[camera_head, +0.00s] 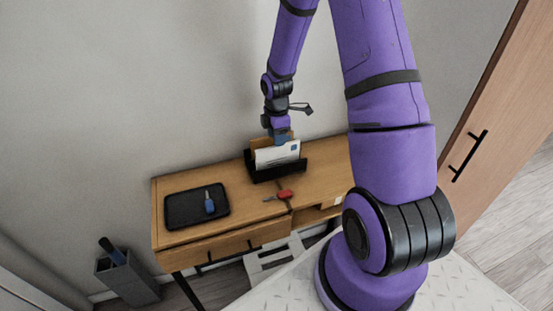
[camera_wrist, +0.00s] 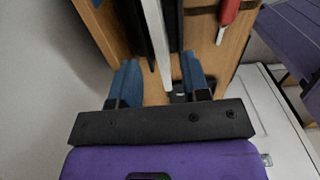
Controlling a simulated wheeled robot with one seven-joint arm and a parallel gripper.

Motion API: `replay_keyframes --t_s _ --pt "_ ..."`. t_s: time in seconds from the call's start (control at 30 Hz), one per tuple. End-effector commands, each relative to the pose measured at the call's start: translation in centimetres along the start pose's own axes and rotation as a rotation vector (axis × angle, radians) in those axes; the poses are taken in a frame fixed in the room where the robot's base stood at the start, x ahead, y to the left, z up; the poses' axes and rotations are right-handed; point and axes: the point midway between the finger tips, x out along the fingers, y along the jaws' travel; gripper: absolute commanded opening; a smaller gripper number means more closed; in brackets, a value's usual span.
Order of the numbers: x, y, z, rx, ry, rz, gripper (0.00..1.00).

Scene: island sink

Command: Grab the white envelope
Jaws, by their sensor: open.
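The white envelope (camera_head: 277,154) stands upright in a black letter holder (camera_head: 262,175) on the wooden desk, with a brown envelope (camera_head: 257,143) behind it. My gripper (camera_head: 281,139) points down at the holder from above, at the envelopes' top edge. In the wrist view my gripper (camera_wrist: 159,72) has its two blue fingers apart. The white envelope shows edge-on as a thin pale strip (camera_wrist: 156,40) between the fingers, touching neither finger visibly. Dark holder walls (camera_wrist: 172,25) show on both sides of it. I cannot tell how deep the fingertips reach beside the envelope.
A red-handled object (camera_head: 285,194) lies on the desk (camera_head: 245,217) in front of the holder; it also shows in the wrist view (camera_wrist: 229,12). A black tray (camera_head: 181,207) with a blue-handled tool (camera_head: 209,204) lies to the left. The wall is close behind the desk.

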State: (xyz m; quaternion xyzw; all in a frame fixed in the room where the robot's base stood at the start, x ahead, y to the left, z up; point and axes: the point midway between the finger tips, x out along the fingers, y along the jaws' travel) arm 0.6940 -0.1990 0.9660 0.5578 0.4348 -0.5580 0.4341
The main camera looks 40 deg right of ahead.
Motion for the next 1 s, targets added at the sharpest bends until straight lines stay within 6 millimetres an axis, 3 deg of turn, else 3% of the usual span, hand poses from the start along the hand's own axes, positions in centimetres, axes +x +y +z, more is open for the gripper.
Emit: replay_keyframes --t_s 0.27,0.6,0.93,0.97,1.0 --pt "2.1 0.0 0.0 0.001 0.0 -0.001 0.43" --pt "6.2 0.0 0.3 0.0 0.0 -0.001 0.43" --pt "6.8 0.1 0.3 0.002 0.0 0.001 0.43" --pt "6.8 0.1 0.3 0.002 0.0 0.001 0.4" --pt "6.8 0.1 0.3 0.002 0.0 0.001 0.31"
